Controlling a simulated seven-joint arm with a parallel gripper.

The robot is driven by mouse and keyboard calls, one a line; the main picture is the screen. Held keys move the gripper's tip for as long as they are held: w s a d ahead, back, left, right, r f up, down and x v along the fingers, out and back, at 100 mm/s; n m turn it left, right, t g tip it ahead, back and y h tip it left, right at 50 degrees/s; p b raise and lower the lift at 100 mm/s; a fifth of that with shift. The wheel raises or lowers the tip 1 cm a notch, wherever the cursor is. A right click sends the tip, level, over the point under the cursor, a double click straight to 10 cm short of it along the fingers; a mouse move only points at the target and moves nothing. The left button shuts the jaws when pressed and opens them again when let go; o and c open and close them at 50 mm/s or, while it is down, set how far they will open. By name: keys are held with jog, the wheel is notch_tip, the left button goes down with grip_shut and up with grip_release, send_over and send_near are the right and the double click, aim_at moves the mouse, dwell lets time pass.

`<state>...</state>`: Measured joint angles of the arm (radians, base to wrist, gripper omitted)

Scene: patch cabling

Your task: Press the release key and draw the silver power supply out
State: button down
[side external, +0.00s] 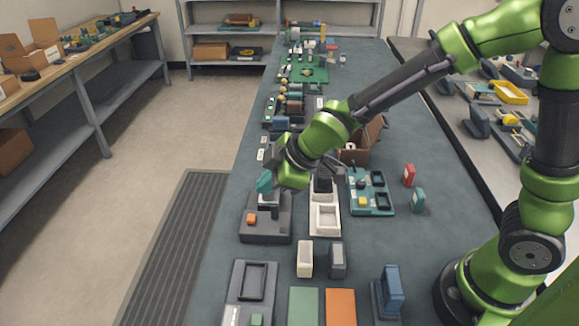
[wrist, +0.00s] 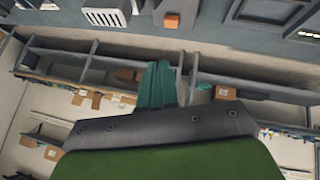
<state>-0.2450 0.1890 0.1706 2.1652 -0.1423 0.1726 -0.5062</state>
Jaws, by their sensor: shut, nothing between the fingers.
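My gripper (side external: 264,183) has teal fingers, shut and empty, above the back of a dark grey base unit (side external: 280,232) in the side view. The wrist view shows the fingers (wrist: 156,85) together, pointing up the picture. A small orange key (side external: 251,218) sits on the front left of that base, apart from the fingers. An orange block, likely the same key, shows at the top of the wrist view (wrist: 171,20). A pale slotted panel (wrist: 104,17) lies to its left. I cannot clearly identify the silver power supply; my gripper hides part of the base.
A white recessed unit (side external: 325,220) and a teal unit (side external: 385,207) stand to the right. Cream (side external: 304,258), grey (side external: 337,261) and blue (side external: 392,285) blocks stand in front. Another grey recessed unit (side external: 236,300) is near left. The bench's left edge is close to the base.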

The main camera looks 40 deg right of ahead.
aim_at(255, 219)
jog(key=w+a+r+n, duration=0.1)
jog(key=w+a+r+n+t+y, duration=0.1)
jog(key=n, duration=0.1)
jog(key=shift+w+a, duration=0.1)
jog(key=shift+w, duration=0.3)
jog(key=shift+f, duration=0.15)
jog(key=shift+f, duration=4.3)
jog(key=shift+f, duration=0.1)
jog(key=shift+f, duration=0.3)
